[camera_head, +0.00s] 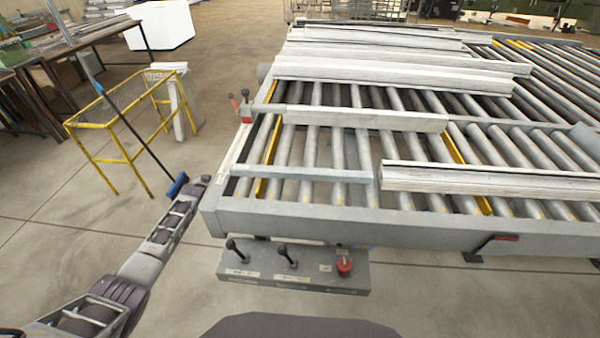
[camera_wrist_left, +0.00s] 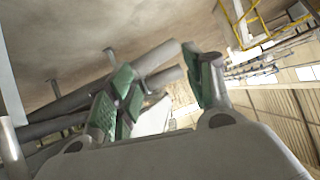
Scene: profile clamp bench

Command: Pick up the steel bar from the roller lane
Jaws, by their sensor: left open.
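A thin grey bar (camera_head: 302,173), which looks like the steel bar, lies across the rollers near the front left of the roller lane (camera_head: 420,228). Its right end is close to the end of a thicker white profile (camera_head: 490,180). My left gripper (camera_head: 202,181) is just left of the lane's front left corner, apart from the bar. In the left wrist view its two green-padded fingers (camera_wrist_left: 160,82) are spread with nothing held between them. I cannot make out the bar in that view. My right gripper is not in view.
More white profiles (camera_head: 400,76) lie across the lane behind the bar. A control box (camera_head: 290,270) hangs in front.

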